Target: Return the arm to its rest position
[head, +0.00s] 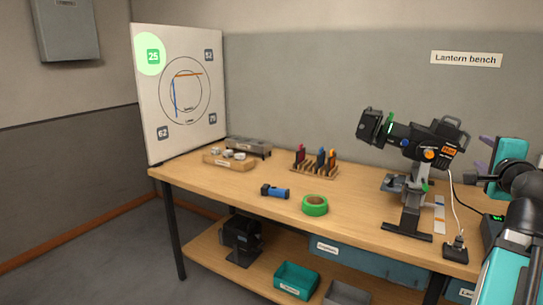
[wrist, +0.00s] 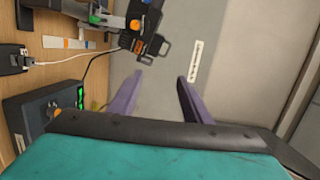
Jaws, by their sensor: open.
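My arm (head: 519,240) reaches up at the right edge of the head view, beside the bench. My gripper (wrist: 159,86) shows in the wrist view with two purple fingers spread apart and nothing between them. In the head view a purple finger (head: 488,141) shows near the right edge, above and to the right of the bench top. The fingers point toward the back wall and the lantern (head: 428,140) stands to their left, apart from them.
The wooden bench (head: 240,195) holds a green tape roll (head: 315,205), a blue torch (head: 274,192) and a rack of coloured pieces (head: 315,163). A black box with green lights (wrist: 45,112) and a white-cabled socket (head: 456,249) are near my arm. A target board (head: 180,135) stands at left.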

